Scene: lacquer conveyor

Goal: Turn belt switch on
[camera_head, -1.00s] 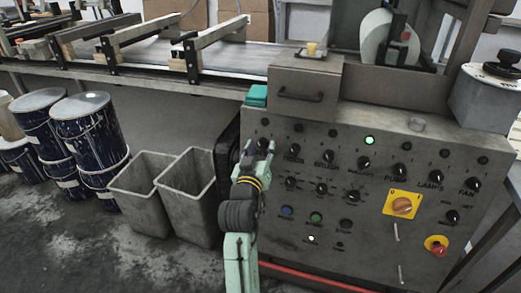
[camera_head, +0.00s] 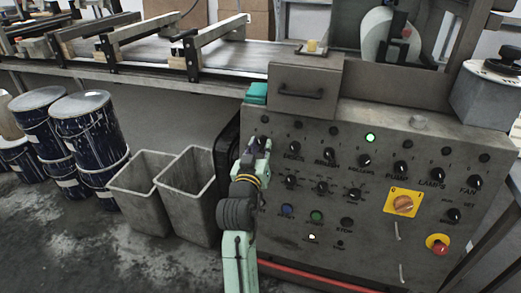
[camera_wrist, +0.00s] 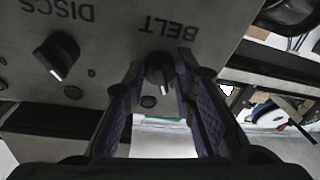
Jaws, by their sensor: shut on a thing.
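The control panel (camera_head: 380,230) is a grey slanted box with rows of black knobs. In the wrist view the picture is upside down, and the belt switch (camera_wrist: 158,75), a dark rotary knob, sits by the printed word BELT. My gripper (camera_wrist: 160,68) has its purple-padded fingers on either side of this knob and is shut on it. In the head view my gripper (camera_head: 260,148) is at the panel's upper left and hides the belt switch.
The discs knob (camera_wrist: 56,57) is close beside my gripper. A green lamp (camera_head: 370,138) is lit above the rollers knob. A yellow-plated rotary switch (camera_head: 403,204) and a red button (camera_head: 439,248) are at the right. Grey bins (camera_head: 190,190) stand left of my arm.

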